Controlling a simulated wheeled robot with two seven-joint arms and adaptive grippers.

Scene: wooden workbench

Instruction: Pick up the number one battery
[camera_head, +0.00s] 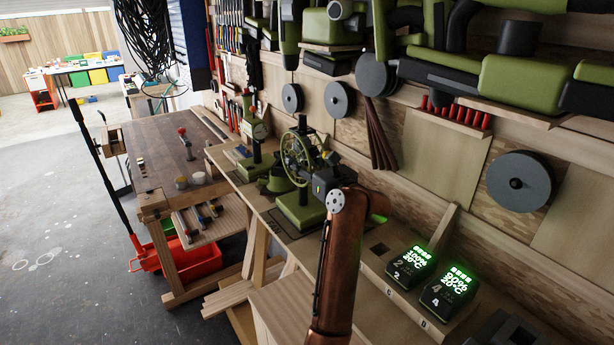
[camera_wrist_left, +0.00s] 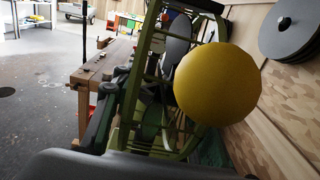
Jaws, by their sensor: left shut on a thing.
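My left arm rises from the bottom middle of the head view. Its dark gripper (camera_head: 328,180) is beside the green wheeled machine, its fingers mostly hidden. It is shut on a dark block, apparently the number one battery; a bright green patch (camera_head: 379,218) shows beside the wrist. No number can be read on it. In the left wrist view a dark grey surface (camera_wrist_left: 140,166) fills the bottom edge, probably the held block. The batteries marked 2 (camera_head: 411,266) and 4 (camera_head: 447,292) stand on the bench with green lit displays. My right gripper is not seen.
The green machine (camera_head: 300,205) with a spoked wheel is close to my left gripper. A yellow round knob (camera_wrist_left: 215,84) looms before the wrist camera. An empty square socket (camera_head: 380,248) is behind battery 2. Grey discs (camera_head: 519,182) hang on the wall.

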